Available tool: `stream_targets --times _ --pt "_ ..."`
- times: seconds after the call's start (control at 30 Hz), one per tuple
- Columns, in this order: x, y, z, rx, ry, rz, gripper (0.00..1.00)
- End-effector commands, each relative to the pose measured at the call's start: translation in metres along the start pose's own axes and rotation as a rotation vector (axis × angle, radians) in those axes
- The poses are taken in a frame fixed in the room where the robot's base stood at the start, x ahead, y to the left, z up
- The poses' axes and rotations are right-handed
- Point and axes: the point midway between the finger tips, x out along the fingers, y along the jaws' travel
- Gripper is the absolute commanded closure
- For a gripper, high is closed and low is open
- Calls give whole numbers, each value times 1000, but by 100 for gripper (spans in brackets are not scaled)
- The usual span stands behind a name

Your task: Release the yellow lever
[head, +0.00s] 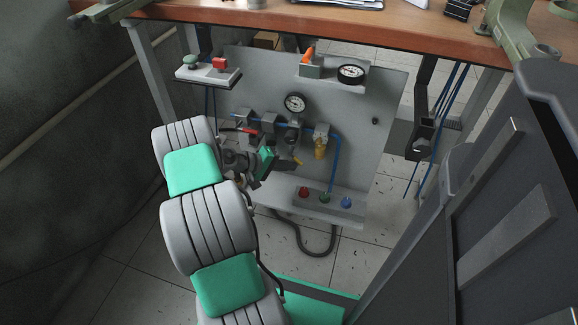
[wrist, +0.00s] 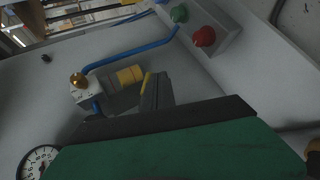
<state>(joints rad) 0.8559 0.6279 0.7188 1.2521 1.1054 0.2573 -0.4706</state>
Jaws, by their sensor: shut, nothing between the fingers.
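A small yellow lever (head: 297,161) shows low on the grey panel, just right of my gripper (head: 286,160) in the head view.
A yellow-brass valve fitting (head: 321,148) on blue tubing stands right of the lever. A dial gauge (head: 295,103) is above. A red lever (head: 243,130) is at upper left. The panel's right side is mostly clear.

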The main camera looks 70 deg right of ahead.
Motion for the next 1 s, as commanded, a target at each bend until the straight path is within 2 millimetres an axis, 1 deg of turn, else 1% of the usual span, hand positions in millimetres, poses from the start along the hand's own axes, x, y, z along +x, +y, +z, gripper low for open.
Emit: stream_targets --times 0.17,0.5,0.8,0.9,0.97,1.0 --pt "-1 1 0 0 0 0 100" --pt "-9 16 -1 2 1 1 100" --pt "-9 17 -2 6 2 5 100" --pt "-10 12 -1 5 3 5 100" --pt "-10 4 1 2 3 4 100" --pt "-10 -3 2 -1 3 3 100"
